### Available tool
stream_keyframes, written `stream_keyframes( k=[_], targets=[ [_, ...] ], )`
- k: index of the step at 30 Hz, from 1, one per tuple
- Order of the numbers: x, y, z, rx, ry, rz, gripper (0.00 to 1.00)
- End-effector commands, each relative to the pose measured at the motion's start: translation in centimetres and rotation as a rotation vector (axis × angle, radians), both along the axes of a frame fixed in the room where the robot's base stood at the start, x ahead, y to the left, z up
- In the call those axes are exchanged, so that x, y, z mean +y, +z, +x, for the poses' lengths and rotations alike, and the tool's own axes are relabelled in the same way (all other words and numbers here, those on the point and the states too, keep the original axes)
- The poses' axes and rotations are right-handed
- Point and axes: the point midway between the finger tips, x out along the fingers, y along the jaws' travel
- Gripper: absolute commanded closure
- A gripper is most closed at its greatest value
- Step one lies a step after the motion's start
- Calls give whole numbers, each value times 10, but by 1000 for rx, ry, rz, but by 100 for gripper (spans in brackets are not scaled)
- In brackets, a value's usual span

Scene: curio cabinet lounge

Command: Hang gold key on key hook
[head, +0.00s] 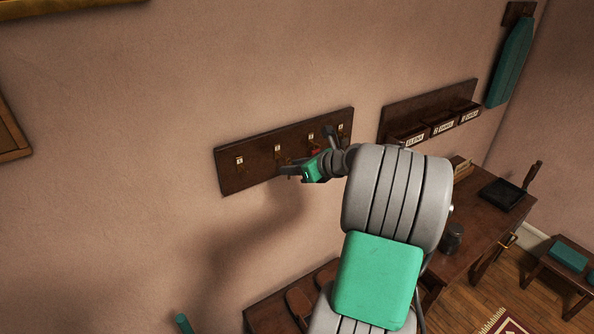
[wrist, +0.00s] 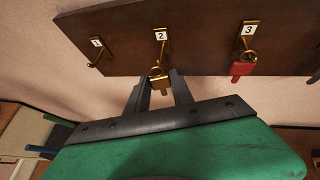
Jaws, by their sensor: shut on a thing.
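The gold key (wrist: 158,82) is between the fingertips of my gripper (wrist: 160,92), just below the lower end of the brass hook labelled 2 (wrist: 161,48). In the wrist view the key's top overlaps the hook's tip; I cannot tell whether its ring is around the hook. The dark wooden hook board (wrist: 120,45) is on the wall, and it also shows in the head view (head: 230,177). The hook labelled 1 (wrist: 95,55) is empty. In the head view my gripper (head: 284,168) is at the board's lower edge, and the key is not clear there.
A red-tagged key (wrist: 242,69) hangs on hook 3 (wrist: 248,40), to the right of my gripper. A wooden rack with labelled slots (head: 430,112) is on the wall to the right. A desk (head: 480,222) stands below it.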

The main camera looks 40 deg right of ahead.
Motion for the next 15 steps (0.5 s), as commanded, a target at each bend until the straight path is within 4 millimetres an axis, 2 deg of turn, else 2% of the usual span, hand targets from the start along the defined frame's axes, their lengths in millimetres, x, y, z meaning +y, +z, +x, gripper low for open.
stream_keyframes(
  k=[15],
  targets=[
    [-1,-6,32,1,1,0,100]
  ],
)
